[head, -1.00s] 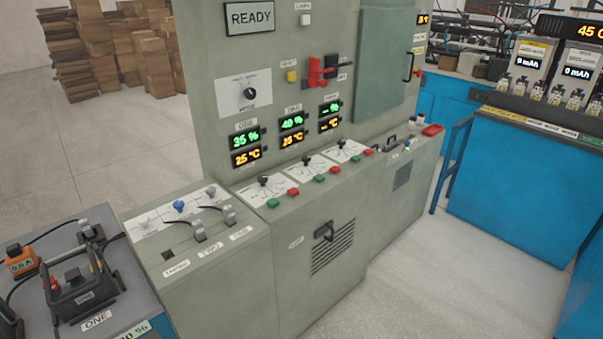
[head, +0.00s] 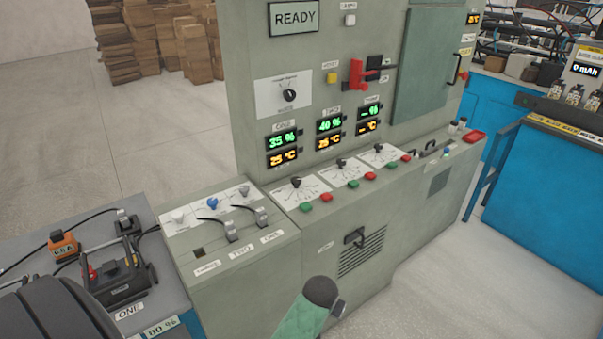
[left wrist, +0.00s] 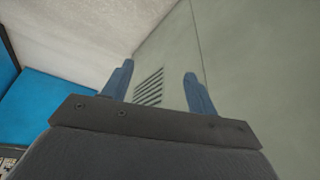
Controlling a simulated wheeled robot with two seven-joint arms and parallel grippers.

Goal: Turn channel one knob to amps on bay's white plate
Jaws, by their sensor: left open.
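Several white plates with knobs show on the grey-green bay cabinet (head: 268,239) in the head view. Three sloped plates each carry a black knob; the leftmost knob (head: 295,182) sits on a plate (head: 312,188) below the 35 % display. An upright white plate (head: 268,98) higher up also has a black knob (head: 289,95). Their small print is too small to read, so I cannot tell which one has amps. My left gripper (left wrist: 159,69) shows in the left wrist view, open and empty, with the cabinet's vented front beyond its fingers. My right gripper is not visible.
A lower console (head: 237,254) on the left carries white, blue and grey knobs and levers. Green (head: 306,207) and red (head: 327,197) buttons line the sloped desk. A red handle (head: 356,75) juts out above. Open floor (head: 440,270) lies at right before a blue bench (head: 545,190).

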